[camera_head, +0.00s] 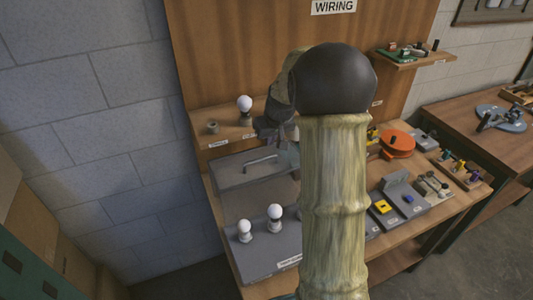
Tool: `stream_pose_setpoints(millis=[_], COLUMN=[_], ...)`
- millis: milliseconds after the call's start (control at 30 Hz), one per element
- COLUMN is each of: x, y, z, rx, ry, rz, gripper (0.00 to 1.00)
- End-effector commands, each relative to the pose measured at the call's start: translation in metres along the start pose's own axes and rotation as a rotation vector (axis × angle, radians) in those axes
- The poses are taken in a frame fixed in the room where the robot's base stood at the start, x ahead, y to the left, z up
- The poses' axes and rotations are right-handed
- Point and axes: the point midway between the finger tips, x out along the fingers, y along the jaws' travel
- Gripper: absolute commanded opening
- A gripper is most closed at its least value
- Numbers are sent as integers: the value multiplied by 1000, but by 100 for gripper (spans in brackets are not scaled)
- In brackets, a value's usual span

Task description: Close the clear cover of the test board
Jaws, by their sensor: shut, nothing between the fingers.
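My gripper (287,156) is near the cover's right part, partly hidden by my arm. It is shut and empty; whether it touches the cover cannot be told. My arm hides the right side of the board and cover.
A shelf behind the cover holds a bulb (245,104) and a small socket (212,127). Right of my arm are an orange reel (397,143), grey fixtures with yellow and blue parts, and a tray of coloured pieces (460,170). A block wall stands at left.

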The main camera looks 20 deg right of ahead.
Motion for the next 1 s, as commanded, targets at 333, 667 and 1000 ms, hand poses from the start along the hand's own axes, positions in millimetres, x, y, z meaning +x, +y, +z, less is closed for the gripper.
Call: stream_pose_setpoints(millis=[333,667,1000], x=[4,21,70], y=[10,10,10], z=[-10,-10,-11], rx=[-2,-1,-1], ry=[12,9,8], rz=[0,-1,-1], gripper=[0,0,0])
